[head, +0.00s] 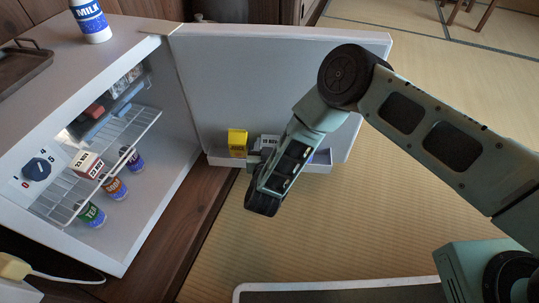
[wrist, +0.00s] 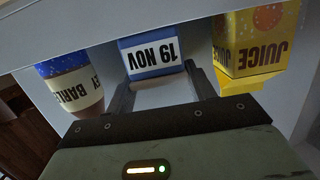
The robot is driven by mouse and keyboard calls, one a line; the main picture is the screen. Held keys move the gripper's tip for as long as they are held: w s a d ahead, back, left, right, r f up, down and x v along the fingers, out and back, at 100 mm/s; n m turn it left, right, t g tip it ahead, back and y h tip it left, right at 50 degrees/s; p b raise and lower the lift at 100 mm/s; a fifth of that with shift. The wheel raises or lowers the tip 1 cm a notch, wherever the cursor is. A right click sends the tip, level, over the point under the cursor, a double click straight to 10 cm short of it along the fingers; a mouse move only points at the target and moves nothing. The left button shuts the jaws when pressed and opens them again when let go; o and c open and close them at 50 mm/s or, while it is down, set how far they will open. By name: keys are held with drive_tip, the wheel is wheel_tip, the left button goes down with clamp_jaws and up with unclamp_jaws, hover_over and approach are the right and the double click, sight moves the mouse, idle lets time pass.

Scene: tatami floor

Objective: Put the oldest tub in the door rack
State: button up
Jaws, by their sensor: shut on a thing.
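My gripper (wrist: 162,84) is shut on a blue tub (wrist: 151,58) with a white label reading "19 NOV", upside down in the wrist view. In the head view my gripper (head: 262,157) is at the fridge door, and the tub's label (head: 269,142) shows behind it. The tub is between a yellow juice carton (wrist: 253,48) and a barley bottle (wrist: 75,88). The white door rack (head: 222,160) runs along the lower door. I cannot tell whether the tub rests on the rack floor. Another dated tub (head: 86,164), white and red-brown, sits on the fridge's wire shelf.
The fridge door (head: 270,85) stands wide open. Several small bottles (head: 113,188) stand below the wire shelf (head: 120,140). A milk bottle (head: 90,22) and a brown tray (head: 22,65) are on the fridge top. Tatami floor (head: 350,230) is clear before the door.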

wheel_tip(320, 180, down, 4)
drive_tip(key=b, duration=0.3)
drive_tip(key=shift+w+b, duration=0.2)
drive_tip(key=shift+b, duration=0.1)
drive_tip(key=shift+r, duration=0.2)
drive_tip(key=shift+f, duration=0.15)
drive_tip(key=o, duration=1.1)
